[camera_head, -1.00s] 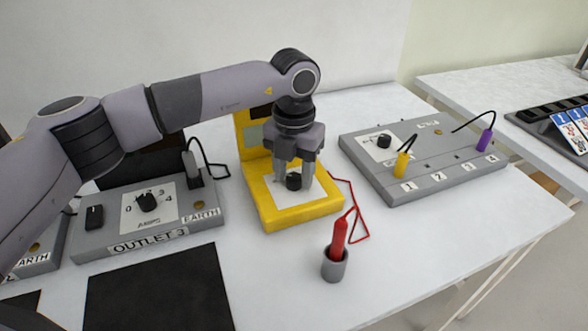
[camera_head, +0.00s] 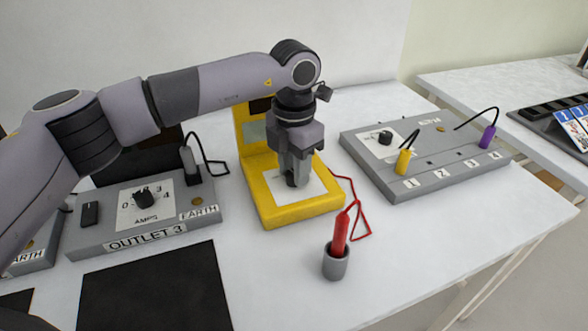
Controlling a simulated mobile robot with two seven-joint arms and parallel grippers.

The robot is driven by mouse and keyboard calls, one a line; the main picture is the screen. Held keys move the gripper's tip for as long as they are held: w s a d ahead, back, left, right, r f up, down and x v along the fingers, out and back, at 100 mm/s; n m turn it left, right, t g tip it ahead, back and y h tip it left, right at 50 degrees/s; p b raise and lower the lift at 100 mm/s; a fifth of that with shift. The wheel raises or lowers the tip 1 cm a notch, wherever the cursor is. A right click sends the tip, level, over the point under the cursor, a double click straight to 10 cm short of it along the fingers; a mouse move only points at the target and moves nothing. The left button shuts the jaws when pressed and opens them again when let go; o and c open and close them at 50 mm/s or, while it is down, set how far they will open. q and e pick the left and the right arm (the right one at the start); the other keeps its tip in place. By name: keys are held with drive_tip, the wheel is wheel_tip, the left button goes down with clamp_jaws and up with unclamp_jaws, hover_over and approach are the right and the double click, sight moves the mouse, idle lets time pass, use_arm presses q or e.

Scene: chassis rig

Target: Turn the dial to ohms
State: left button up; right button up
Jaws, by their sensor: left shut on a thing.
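A yellow meter (camera_head: 296,213) stands on the white table, with an upright back part and a white panel (camera_head: 319,193) on its flat base. My left gripper (camera_head: 297,183) points down over this panel, shut on the black dial (camera_head: 292,180). Most of the dial is hidden by the fingers, and I cannot see where it points. No ohms marking can be read on the panel. The meter's small screen (camera_head: 256,133) shows partly behind my arm. My right gripper is not in view.
A red probe (camera_head: 340,234) stands in a grey cup (camera_head: 335,264), its red lead (camera_head: 362,222) lying beside the meter. A grey outlet box (camera_head: 177,229) is at left, a grey box with yellow and purple plugs (camera_head: 436,178) at right. The front right table is clear.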

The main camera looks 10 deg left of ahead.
use_arm(q)
drive_tip(key=m+b, duration=0.1)
drive_tip(key=m, duration=0.5)
drive_tip(key=shift+m, duration=0.3)
drive_tip(key=m, duration=0.6)
drive_tip(key=shift+r+b, duration=0.1)
drive_tip(key=shift+b, duration=0.25)
drive_tip(key=shift+m, duration=0.3)
drive_tip(key=o, duration=1)
drive_tip(key=shift+o, duration=0.2)
wheel_tip(320, 180, up, 7)
drive_tip(key=shift+r, duration=0.1)
